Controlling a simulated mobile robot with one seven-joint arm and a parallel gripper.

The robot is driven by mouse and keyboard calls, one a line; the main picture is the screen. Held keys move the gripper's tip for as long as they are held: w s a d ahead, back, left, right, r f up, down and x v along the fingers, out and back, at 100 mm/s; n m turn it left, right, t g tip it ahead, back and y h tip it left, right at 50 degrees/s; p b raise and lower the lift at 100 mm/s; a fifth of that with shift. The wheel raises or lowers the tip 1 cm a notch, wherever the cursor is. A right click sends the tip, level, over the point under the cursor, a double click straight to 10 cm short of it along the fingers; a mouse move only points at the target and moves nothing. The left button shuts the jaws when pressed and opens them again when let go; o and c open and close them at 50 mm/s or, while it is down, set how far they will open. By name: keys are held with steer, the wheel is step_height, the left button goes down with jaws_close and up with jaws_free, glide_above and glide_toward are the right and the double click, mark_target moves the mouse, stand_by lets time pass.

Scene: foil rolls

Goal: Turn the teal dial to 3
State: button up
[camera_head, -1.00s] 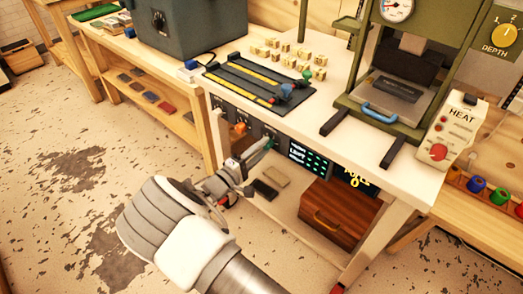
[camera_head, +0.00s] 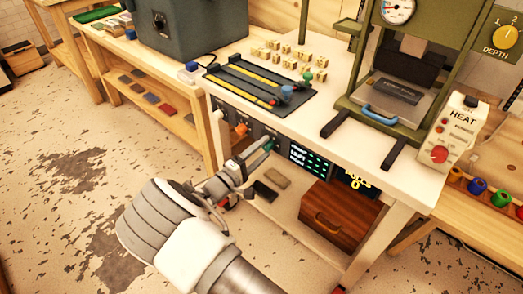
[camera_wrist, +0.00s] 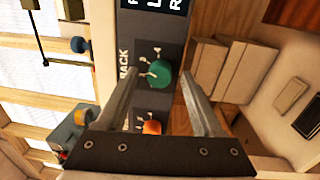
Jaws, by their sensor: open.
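In the head view my gripper (camera_head: 264,151) is at the front panel under the white table, and the teal dial there is mostly hidden by the fingers.
An orange dial (camera_wrist: 152,127) is on the same panel, between the finger bases in the wrist view. A lit display (camera_head: 311,160) is right of my gripper. A wooden drawer box (camera_head: 338,213) and small blocks (camera_head: 274,178) sit on the shelf below.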

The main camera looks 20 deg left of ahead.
steer(key=p+v, duration=0.2)
steer(key=v, duration=1.5)
steer(key=shift+s+p, duration=0.25)
steer(key=shift+p, duration=0.1)
steer(key=shift+a, duration=0.1)
steer(key=w+d+r+m+g, duration=0.3)
steer(key=d+r+g, duration=0.25)
steer(key=d, duration=0.55)
steer(key=w+d+r+m+g+h, duration=0.1)
steer(key=w+d+r+m+g, duration=0.1)
steer(key=d+r+m+g, duration=0.45)
steer(key=w+d+r+m+g, duration=0.1)
steer(key=w+d+r+g, duration=0.45)
steer(key=d, duration=0.85)
steer(key=s+d+r+m+t+y, duration=0.55)
steer(key=s+d+r, duration=0.45)
steer(key=s+d, duration=0.45)
step_height(320, 180, up, 19)
steer(key=s+a+n+p, duration=0.1)
steer(key=p, duration=1.8)
steer(key=shift+a+y, duration=0.15)
steer(key=shift+y, duration=0.3)
